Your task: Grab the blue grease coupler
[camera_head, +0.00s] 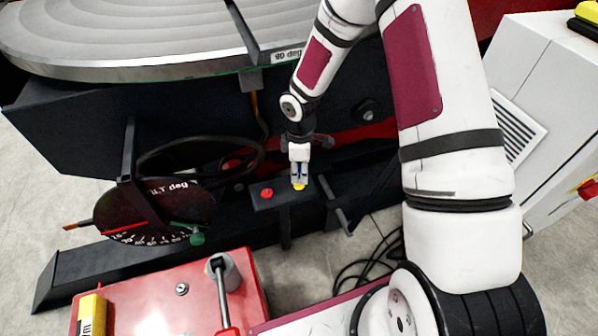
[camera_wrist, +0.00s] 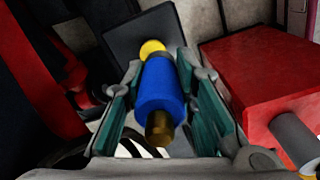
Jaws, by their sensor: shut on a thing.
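The blue grease coupler (camera_wrist: 160,88) is a blue cylinder with a brass end towards the wrist camera. My gripper (camera_wrist: 160,75) has its teal-padded fingers on both sides of it and is shut on it. A round yellow piece (camera_wrist: 152,48) shows at the coupler's far end, in front of a dark plate. In the head view, my gripper (camera_head: 299,167) points down over the dark bracket (camera_head: 283,198), with a little blue between its fingers. The yellow piece (camera_head: 299,187) is just below them. I cannot tell whether the coupler touches the bracket.
A red knob (camera_head: 267,193) is on the bracket, left of my gripper. A tilt dial (camera_head: 155,212) and a black hose are further left. A red cart (camera_head: 165,290) with a grey cup and a yellow box is at the front. The large round table (camera_head: 130,40) overhangs behind.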

